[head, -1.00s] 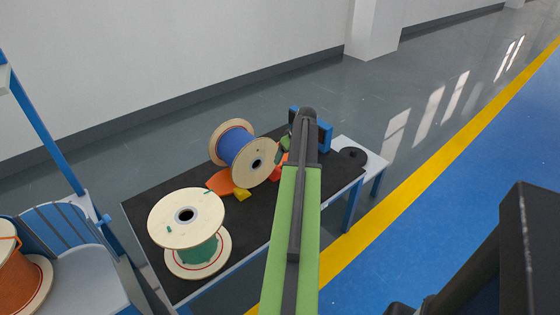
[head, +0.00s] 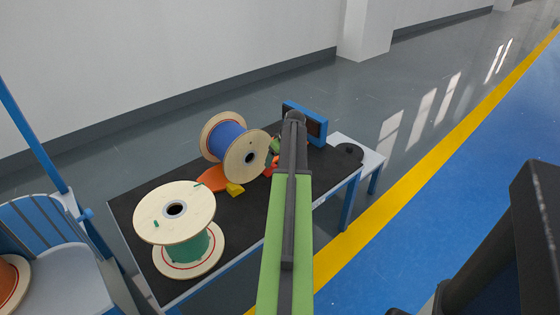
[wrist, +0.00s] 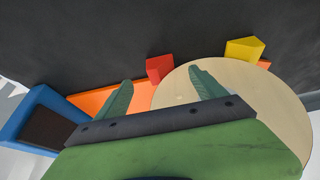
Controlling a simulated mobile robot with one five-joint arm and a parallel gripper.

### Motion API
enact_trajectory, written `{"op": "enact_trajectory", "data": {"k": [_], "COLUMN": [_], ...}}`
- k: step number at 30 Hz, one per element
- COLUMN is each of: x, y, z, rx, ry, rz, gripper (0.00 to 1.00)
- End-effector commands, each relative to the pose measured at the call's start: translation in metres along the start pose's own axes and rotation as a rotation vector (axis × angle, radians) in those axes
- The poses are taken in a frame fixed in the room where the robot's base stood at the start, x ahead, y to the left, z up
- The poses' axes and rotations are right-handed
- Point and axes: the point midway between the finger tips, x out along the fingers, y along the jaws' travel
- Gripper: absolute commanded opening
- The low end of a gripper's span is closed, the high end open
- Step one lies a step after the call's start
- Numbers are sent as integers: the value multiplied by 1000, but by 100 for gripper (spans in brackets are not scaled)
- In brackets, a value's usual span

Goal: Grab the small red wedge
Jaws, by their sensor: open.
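The small red wedge (wrist: 159,68) lies on the dark table top in the wrist view, beside an orange piece (wrist: 90,101). My gripper (wrist: 160,76) is open, with its two green fingers spread apart and the wedge showing between and just beyond their tips. Nothing is held. In the head view, a bit of red (head: 269,170) shows beside the blue cable spool (head: 226,140), partly hidden. My gripper there (head: 275,148) is mostly hidden behind my arm and close to the spool. I cannot tell whether a finger touches the spool.
The spool's wooden flange (wrist: 255,92) is close by the right finger. A yellow wedge (wrist: 243,49) lies beyond it. A blue frame (wrist: 30,112) stands to the left. A green cable spool (head: 196,252) stands at the table's near left. The dark table (head: 236,212) has free room in front.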

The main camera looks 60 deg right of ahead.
Motion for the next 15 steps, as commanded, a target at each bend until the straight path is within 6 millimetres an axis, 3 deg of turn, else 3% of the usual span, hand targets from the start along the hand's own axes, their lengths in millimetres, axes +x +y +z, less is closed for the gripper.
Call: {"op": "enact_trajectory", "data": {"k": [1, 9, 15], "x": [21, 74, 94], "y": [1, 0, 0], "z": [3, 2, 0], "rx": [-1, -1, -1], "ry": [0, 0, 0], "rz": [0, 0, 0], "gripper": [80, 80, 80]}}
